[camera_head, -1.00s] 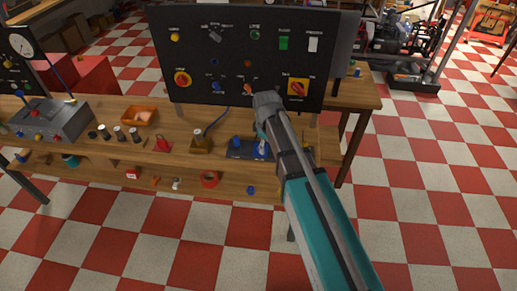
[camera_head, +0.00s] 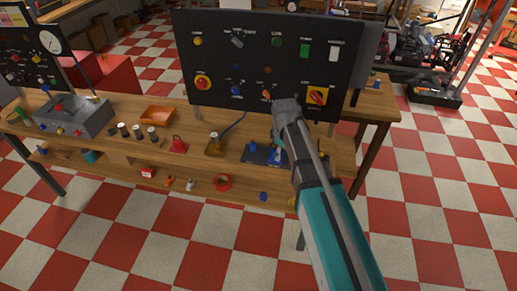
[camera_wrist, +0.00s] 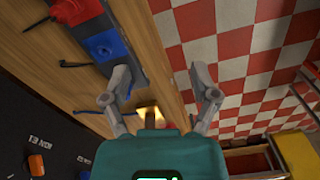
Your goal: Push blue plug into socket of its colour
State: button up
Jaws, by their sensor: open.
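My gripper (camera_wrist: 160,78) is open, with nothing between its fingers in the wrist view. Beside its left finger is a dark tray (camera_wrist: 130,62) with a blue piece (camera_wrist: 104,46), apparently the blue plug, and a red piece (camera_wrist: 75,9). The fingers are near the tray's end, and I cannot tell whether they touch it. In the head view the tray lies on the bench, with blue shapes (camera_head: 255,147) on it, partly behind my arm; my fingers are mostly hidden there. The upright black panel (camera_head: 215,50) has a blue round fitting (camera_head: 236,90), possibly the blue socket.
The wooden bench (camera_head: 330,150) also holds an orange bin (camera_head: 158,114), a red piece (camera_head: 178,145), several small cylinders, a brown block (camera_head: 214,149) with a cable, and a grey box (camera_head: 75,115). A lower shelf holds small parts. The checkered floor in front is clear.

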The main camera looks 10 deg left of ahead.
jog(key=s+d+m, duration=0.6)
jog(key=d+m, duration=0.1)
jog(key=d, duration=0.3)
jog(key=s+d+m, duration=0.6)
jog(key=d+m, duration=0.1)
jog(key=d, duration=0.4)
jog(key=shift+m, duration=0.3)
jog(key=shift+a, duration=0.1)
jog(key=shift+c, duration=0.2)
